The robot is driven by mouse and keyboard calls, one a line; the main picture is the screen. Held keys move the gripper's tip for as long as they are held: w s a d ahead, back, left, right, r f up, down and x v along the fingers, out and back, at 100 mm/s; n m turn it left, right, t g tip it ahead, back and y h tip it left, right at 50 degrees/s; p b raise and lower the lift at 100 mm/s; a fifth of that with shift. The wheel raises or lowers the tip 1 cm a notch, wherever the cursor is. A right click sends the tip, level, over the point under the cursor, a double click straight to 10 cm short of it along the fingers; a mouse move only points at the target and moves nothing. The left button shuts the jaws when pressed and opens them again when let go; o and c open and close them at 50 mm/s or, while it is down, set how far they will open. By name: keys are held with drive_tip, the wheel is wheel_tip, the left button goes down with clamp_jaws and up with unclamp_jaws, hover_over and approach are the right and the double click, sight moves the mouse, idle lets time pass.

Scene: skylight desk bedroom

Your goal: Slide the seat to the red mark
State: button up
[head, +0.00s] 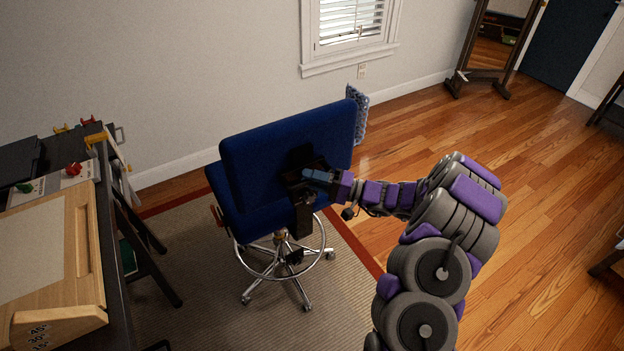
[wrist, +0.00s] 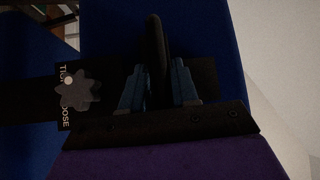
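The seat is a blue swivel chair (head: 290,145) with a chrome foot ring and castors, upright on the rug, its back towards me. My gripper (head: 314,176) is at the black bracket behind the backrest. In the wrist view, my gripper's blue-grey fingers (wrist: 158,85) stand on both sides of an upright black handle (wrist: 157,45) and appear closed on it. The blue backrest (wrist: 215,50) lies behind. A black knob label (wrist: 66,75) shows at left. I see no separate red mark, only the rug's red border (head: 352,240).
A wooden drawing desk (head: 88,255) with dark legs stands close on the left. A striped rug (head: 200,285) lies under the chair. Bare wood floor (head: 540,200) is open to the right. A standing mirror (head: 490,50) is at the back right. The wall is behind the chair.

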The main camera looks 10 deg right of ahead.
drive_tip(key=shift+d, duration=0.15)
drive_tip(key=shift+c, duration=1.3)
clamp_jaws()
wheel_tip(320, 180, up, 7)
drive_tip(key=shift+r+p, duration=0.2)
drive_tip(key=shift+p, duration=0.25)
drive_tip(key=shift+r, duration=0.1)
drive_tip(key=shift+o, duration=1.3)
unclamp_jaws()
